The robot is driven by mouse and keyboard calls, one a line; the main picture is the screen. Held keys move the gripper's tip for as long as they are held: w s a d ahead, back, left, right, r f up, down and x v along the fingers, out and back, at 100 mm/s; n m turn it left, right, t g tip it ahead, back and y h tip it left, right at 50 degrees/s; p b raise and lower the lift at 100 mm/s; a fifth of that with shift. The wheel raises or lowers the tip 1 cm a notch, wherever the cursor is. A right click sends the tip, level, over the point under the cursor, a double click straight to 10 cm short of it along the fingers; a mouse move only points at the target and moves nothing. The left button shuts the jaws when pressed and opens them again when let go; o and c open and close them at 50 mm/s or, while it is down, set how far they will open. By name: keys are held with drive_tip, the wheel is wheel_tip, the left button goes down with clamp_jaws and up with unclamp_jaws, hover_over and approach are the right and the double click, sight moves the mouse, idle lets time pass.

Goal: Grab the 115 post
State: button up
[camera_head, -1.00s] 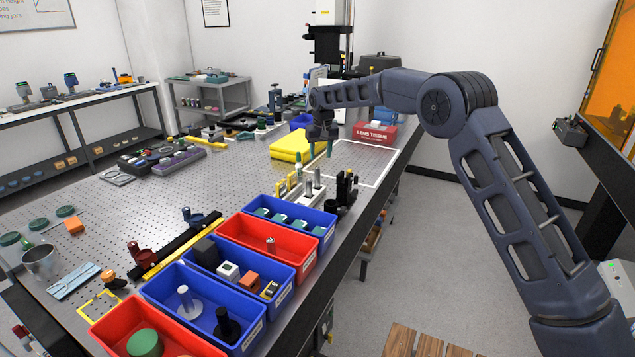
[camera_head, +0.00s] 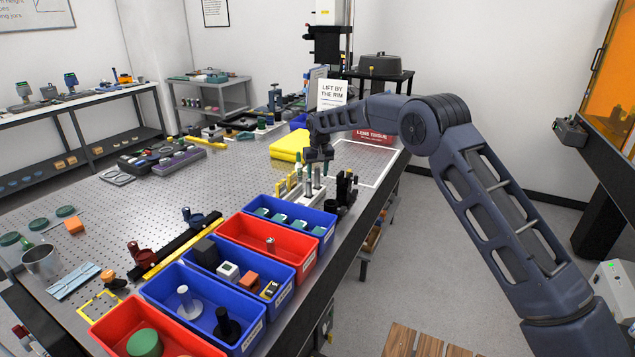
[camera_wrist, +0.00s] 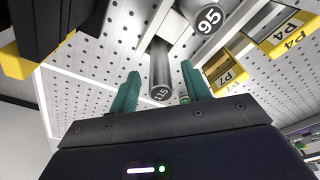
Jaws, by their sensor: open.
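The 115 post (camera_wrist: 161,72) is a grey metal cylinder with a dark end cap marked 115, seen end-on in the wrist view. My gripper (camera_wrist: 160,69) is open, with one green finger on each side of this post and visible gaps between. The 95 post (camera_wrist: 209,19) is just beyond it, up and right. In the head view, my gripper (camera_head: 318,163) hangs directly over the posts in a pale rack (camera_head: 302,198); which post is which cannot be read there.
Yellow blocks marked P7 (camera_wrist: 226,68) and P4 (camera_wrist: 291,35) are close right of the posts. A black fixture (camera_head: 346,188) stands right of the rack. A blue bin (camera_head: 322,222) is in front. The perforated table (camera_head: 200,185) is open to the left.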

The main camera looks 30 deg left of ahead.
drive_tip(key=shift+a+f, duration=0.1)
drive_tip(key=shift+f, duration=0.7)
clamp_jaws()
drive_tip(key=shift+r, duration=0.1)
